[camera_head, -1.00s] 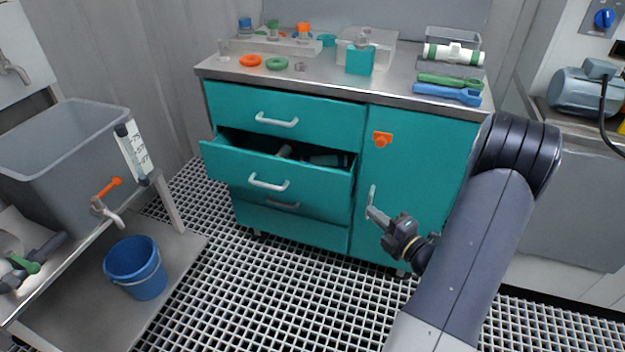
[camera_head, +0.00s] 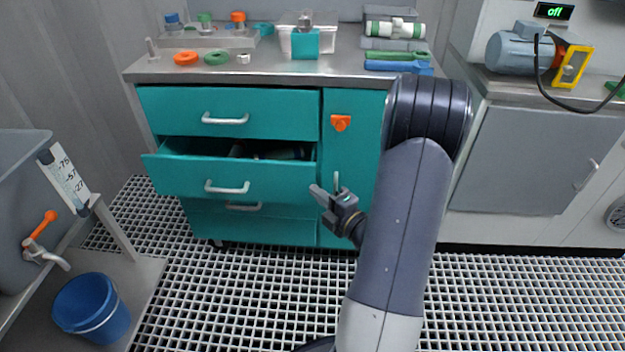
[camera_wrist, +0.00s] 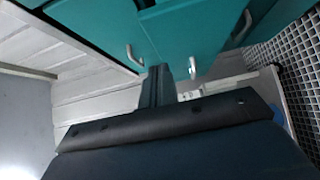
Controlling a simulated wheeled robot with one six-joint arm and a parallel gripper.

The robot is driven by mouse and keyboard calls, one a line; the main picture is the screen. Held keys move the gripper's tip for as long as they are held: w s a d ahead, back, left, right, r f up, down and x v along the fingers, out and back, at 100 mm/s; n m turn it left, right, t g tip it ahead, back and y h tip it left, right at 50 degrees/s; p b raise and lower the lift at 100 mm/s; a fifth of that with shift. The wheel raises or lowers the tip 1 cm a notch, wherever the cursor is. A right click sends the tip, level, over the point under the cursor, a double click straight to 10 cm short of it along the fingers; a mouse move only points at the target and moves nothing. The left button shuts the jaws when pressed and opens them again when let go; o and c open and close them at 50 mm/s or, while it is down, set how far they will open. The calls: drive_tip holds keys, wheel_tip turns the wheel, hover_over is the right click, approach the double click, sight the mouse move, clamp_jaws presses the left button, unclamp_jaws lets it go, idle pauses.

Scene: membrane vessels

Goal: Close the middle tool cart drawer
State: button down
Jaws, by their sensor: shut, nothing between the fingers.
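The teal tool cart (camera_head: 350,165) stands ahead with a column of drawers on its left. The middle drawer (camera_head: 185,176) is pulled out, and dark items show inside it. Its pale handle (camera_head: 227,187) is on the front face. The top drawer (camera_head: 170,107) and the bottom drawer (camera_head: 265,228) look shut. My gripper (camera_head: 318,193) is shut and empty, just right of the open drawer's right front edge, apart from the handle. In the wrist view, my gripper (camera_wrist: 158,75) points toward teal fronts with pale handles; which drawer each belongs to is hard to tell.
The cart's right door (camera_head: 358,210) is shut, with an orange latch (camera_head: 341,123). A blue bucket (camera_head: 92,308) and grey tank (camera_head: 20,190) stand at left. A motor (camera_head: 512,52) sits on the right bench.

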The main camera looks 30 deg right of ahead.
sight(306, 169)
drive_tip(key=w, duration=0.1)
drive_tip(key=w+d+b, duration=0.1)
drive_tip(key=w, duration=0.3)
drive_tip(key=shift+w+d, duration=0.45)
drive_tip(key=shift+w, duration=0.05)
drive_tip(key=shift+w+d, duration=0.25)
drive_tip(key=shift+w, duration=0.05)
drive_tip(key=w+d+p, duration=0.2)
drive_tip(key=w+d, duration=0.3)
drive_tip(key=w, duration=0.2)
drive_tip(key=shift+r, duration=0.15)
drive_tip(key=shift+d, duration=0.1)
